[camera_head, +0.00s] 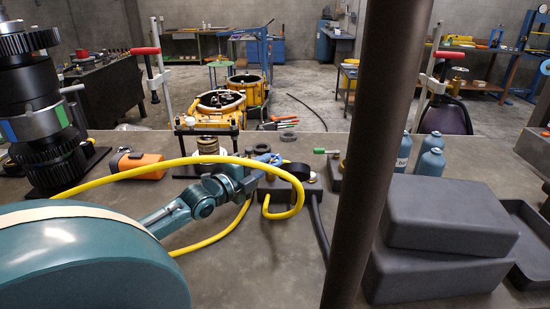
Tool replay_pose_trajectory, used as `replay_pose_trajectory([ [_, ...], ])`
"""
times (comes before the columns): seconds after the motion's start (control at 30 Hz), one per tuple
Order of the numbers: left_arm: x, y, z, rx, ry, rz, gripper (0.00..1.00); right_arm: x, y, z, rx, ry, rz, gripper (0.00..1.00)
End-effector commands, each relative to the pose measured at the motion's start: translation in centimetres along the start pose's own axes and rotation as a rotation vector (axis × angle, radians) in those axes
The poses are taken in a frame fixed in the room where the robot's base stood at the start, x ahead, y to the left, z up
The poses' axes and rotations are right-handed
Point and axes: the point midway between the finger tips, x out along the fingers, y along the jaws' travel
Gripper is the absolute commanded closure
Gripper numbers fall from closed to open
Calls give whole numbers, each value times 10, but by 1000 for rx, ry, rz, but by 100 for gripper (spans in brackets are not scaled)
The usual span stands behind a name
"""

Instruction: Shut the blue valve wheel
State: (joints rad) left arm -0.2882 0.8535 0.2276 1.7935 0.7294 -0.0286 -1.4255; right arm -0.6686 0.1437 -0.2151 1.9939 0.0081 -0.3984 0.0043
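A small blue part, which looks like the blue valve wheel (270,158), shows at the back of a dark block (284,190) on the bench, near the middle of the head view. My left gripper (262,167) reaches to it from the left, its tip at or right beside the wheel. The gripper's fingers are small and partly overlap the wheel, so I cannot tell whether they touch it or are closed on it. My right gripper is not in view.
A yellow hose (160,168) arches over my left arm and drops by the block. A dark post (366,150) stands right of it. Grey cases (450,215) and blue bottles (431,158) fill the right. A gear stack (40,120) stands left. Bare bench (270,255) lies in front.

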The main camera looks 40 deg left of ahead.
Motion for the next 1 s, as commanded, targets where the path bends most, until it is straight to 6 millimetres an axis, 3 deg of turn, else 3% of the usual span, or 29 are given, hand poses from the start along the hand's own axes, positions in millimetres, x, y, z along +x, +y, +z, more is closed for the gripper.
replay_pose_trajectory([
  [0.2, 31, -2, 0, -2, -1, -3, 79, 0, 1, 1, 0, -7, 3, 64],
  [0.4, 47, -1, 0, -1, -1, -1, 79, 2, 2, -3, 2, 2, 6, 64],
  [0.8, 51, 0, 0, -1, 0, 0, 79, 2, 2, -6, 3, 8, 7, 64],
  [1.0, 51, 0, 0, -1, 0, 0, 95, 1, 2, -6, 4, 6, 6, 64],
])
